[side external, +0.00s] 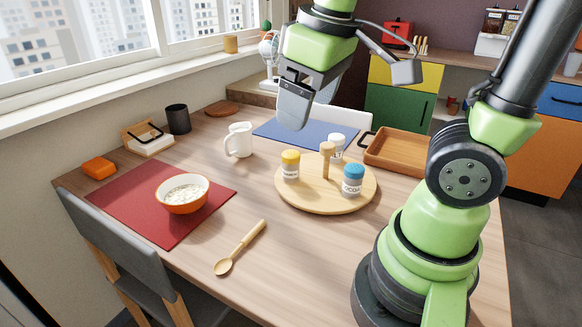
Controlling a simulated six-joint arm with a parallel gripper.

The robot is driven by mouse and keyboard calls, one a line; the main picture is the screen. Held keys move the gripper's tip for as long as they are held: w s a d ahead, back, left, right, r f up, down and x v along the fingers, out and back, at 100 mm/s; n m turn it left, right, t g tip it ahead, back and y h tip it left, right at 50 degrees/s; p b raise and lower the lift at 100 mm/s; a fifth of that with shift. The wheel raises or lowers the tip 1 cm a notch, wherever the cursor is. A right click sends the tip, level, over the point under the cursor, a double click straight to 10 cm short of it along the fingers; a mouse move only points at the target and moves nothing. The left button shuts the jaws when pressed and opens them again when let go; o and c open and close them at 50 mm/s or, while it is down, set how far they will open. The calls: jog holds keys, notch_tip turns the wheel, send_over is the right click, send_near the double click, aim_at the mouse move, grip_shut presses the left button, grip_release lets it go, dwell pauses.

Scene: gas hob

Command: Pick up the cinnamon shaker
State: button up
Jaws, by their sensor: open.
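Three small shakers stand upright on a round wooden turntable (325,200) with a central wooden knob (327,160). One has a yellow lid (290,165), one a blue lid (353,179), one a white lid (337,146). The blue-lidded label seems to read cocoa. The other labels are too small to read, so I cannot tell for certain which shaker is cinnamon. My gripper (293,118) is open and empty. It hangs in the air, pointing down, and appears above and behind the turntable in this view. The white-lidded shaker is partly hidden by the knob.
A white jug (239,140) stands left of the turntable, and a wooden tray (400,153) lies to its right. A bowl (183,193) sits on a red mat (126,200). A wooden spoon (240,247) lies in front. A blue mat (290,135) lies behind.

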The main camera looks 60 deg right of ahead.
aim_at(286, 172)
jog(key=w+d+f+n+g+h, duration=0.1)
jog(key=w+d+f+n+h, duration=0.2)
jog(key=f, duration=0.4)
jog(key=w+d+f+n+g+h, duration=0.1)
jog(key=w+d+f+n+h, duration=0.2)
jog(key=w+f+n+h, duration=0.2)
jog(key=w+d+f+n+g+h, duration=0.2)
jog(key=w+d+f+n+h, duration=0.1)
jog(key=w+f+n, duration=0.3)
notch_tip(286, 172, down, 4)
jog(key=shift+d+n+h, duration=0.1)
jog(key=shift+n+h, duration=0.7)
jog(key=shift+n, duration=0.6)
jog(key=x, duration=0.4)
jog(key=shift+d+f, duration=0.1)
jog(key=shift+f, duration=0.05)
jog(key=x, duration=0.5)
jog(key=shift+s+d+f, duration=0.1)
jog(key=shift+d+f, duration=0.1)
jog(key=shift+d, duration=0.05)
jog(key=shift+c, duration=0.2)
jog(key=c, duration=1)
